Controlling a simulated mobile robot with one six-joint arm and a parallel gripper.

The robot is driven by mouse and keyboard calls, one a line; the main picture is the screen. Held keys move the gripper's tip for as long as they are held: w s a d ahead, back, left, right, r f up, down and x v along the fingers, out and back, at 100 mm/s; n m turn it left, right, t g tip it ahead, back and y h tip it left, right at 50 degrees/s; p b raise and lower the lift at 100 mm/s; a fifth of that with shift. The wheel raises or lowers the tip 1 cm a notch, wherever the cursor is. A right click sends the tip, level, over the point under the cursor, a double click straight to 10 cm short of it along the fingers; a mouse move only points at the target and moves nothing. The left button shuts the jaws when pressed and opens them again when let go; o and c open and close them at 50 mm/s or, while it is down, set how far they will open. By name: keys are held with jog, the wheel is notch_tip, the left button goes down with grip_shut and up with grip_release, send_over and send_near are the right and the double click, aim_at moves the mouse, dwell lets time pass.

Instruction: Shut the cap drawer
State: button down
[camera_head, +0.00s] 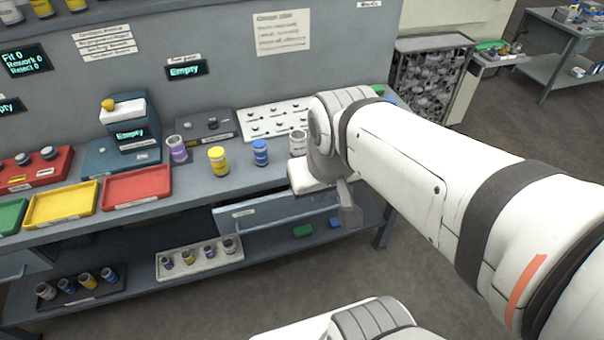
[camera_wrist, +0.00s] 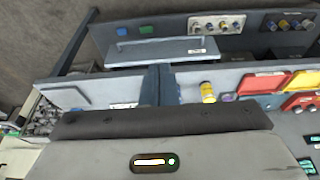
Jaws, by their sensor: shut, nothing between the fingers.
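The cap drawer (camera_head: 275,214) is a grey-blue front with a small white label and a thin bar handle, below the bench's front edge. It also shows in the wrist view (camera_wrist: 165,53), upside down, with its label and handle. How far it stands out from the bench I cannot tell exactly. My gripper (camera_head: 349,212) is shut and empty, pointing down near the drawer's right end in the head view. Whether it touches the drawer is unclear. My wrist hides part of the drawer's right side.
The bench (camera_head: 195,195) carries a yellow jar (camera_head: 218,161), a blue jar (camera_head: 261,153), a red tray (camera_head: 137,187) and a yellow tray (camera_head: 62,204). A white tray of jars (camera_head: 200,260) and a green block (camera_head: 303,231) lie on the lower shelf. Floor in front is open.

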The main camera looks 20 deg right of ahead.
jog(key=w+d+f+n+t+h+b, duration=0.35)
jog(key=w+d+f+n, duration=0.55)
jog(key=w+d+f, duration=0.6)
notch_tip(320, 180, down, 16)
jog(key=s+a+n+g+y+b, duration=0.2)
jog(key=a+n+y+b, duration=0.1)
jog(key=n+y, duration=0.5)
jog(key=w+a+f+b, duration=0.1)
jog(key=w+a+f, duration=0.2)
jog(key=w+f, duration=0.5)
jog(key=shift+w+a+f+b, duration=0.15)
jog(key=shift+a+f+b, duration=0.1)
jog(key=shift+f+b, duration=0.2)
